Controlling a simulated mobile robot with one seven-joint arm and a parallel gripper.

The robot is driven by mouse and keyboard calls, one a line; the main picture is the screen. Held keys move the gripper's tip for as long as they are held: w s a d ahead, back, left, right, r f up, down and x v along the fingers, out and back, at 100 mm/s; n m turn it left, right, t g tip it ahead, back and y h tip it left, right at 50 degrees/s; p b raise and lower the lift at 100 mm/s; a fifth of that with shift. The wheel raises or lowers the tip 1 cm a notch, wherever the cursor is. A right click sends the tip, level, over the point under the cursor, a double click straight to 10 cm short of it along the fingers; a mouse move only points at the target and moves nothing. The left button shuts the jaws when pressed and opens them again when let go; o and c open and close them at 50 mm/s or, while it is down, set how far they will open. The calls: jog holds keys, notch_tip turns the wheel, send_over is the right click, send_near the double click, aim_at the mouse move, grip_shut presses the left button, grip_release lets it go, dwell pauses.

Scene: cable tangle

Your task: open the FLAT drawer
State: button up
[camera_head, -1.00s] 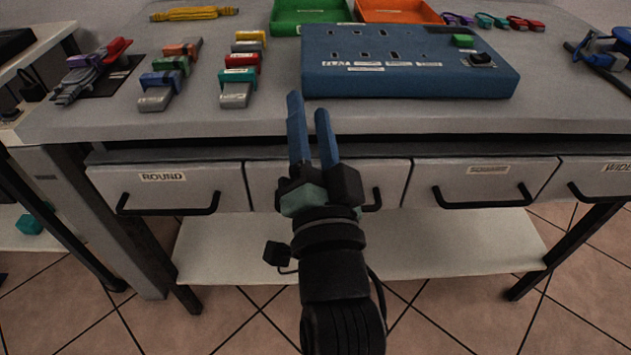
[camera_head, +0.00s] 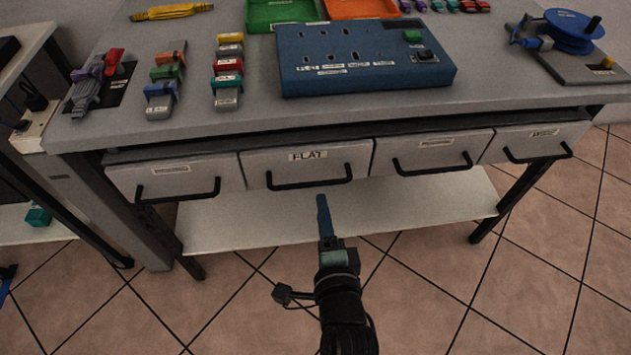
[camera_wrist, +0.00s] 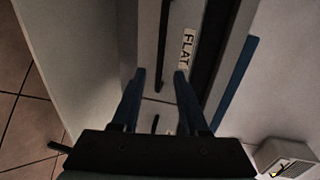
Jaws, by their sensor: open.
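The FLAT drawer (camera_head: 339,164) is the second from the left in the row under the table top. It looks closed, its front in line with the others. Its black bar handle (camera_head: 309,184) runs along the lower part of the front. My gripper (camera_head: 322,200) is below and in front of this handle, apart from it. In the wrist view the FLAT label (camera_wrist: 187,48) and the handle (camera_wrist: 162,60) lie beyond my gripper (camera_wrist: 157,82). Its two blue fingers are spread with nothing between them.
Other drawers flank it, on the left (camera_head: 175,177) and right (camera_head: 434,153), with similar handles. A blue panel box (camera_head: 365,75), connectors and a cable reel (camera_head: 572,32) are on the table top. A pale lower shelf (camera_head: 250,222) lies under the drawers. Tiled floor in front is clear.

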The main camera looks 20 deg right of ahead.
aim_at(317, 185)
jog(key=b+x, duration=0.2)
jog(key=x, duration=0.6)
jog(key=shift+w+d, duration=0.15)
jog(key=shift+w, duration=0.25)
grip_shut()
dwell(1.0)
